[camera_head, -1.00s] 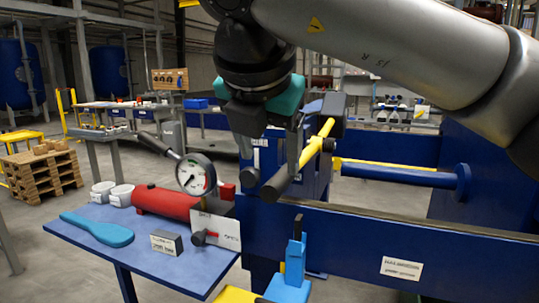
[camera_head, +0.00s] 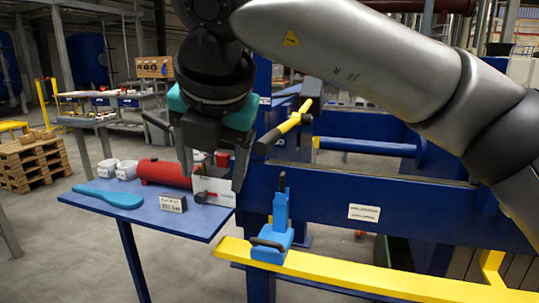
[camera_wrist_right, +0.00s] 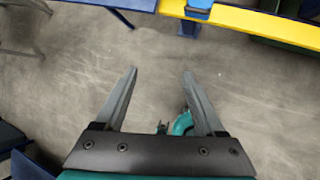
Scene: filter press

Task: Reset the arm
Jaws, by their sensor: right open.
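My right gripper (camera_head: 213,180) hangs from the right arm in the head view, fingers pointing down, open with nothing between them. It is in front of the white plate and the red cylinder's right end. In the right wrist view its open fingers (camera_wrist_right: 159,73) stand over bare floor. The yellow-and-black handle (camera_head: 290,124) on the blue press frame (camera_head: 340,205) is to the right, apart from the gripper. A teal shape (camera_wrist_right: 182,122) shows behind the fingers in the wrist view; I cannot tell what it is. My left gripper does not clearly show.
A blue side table (camera_head: 150,215) holds a blue paddle (camera_head: 108,196), a red cylinder (camera_head: 163,172), white cups (camera_head: 117,169) and a small labelled block (camera_head: 172,203). A blue clamp (camera_head: 275,232) sits on a yellow beam (camera_head: 390,276). Wooden pallets (camera_head: 33,160) are at left.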

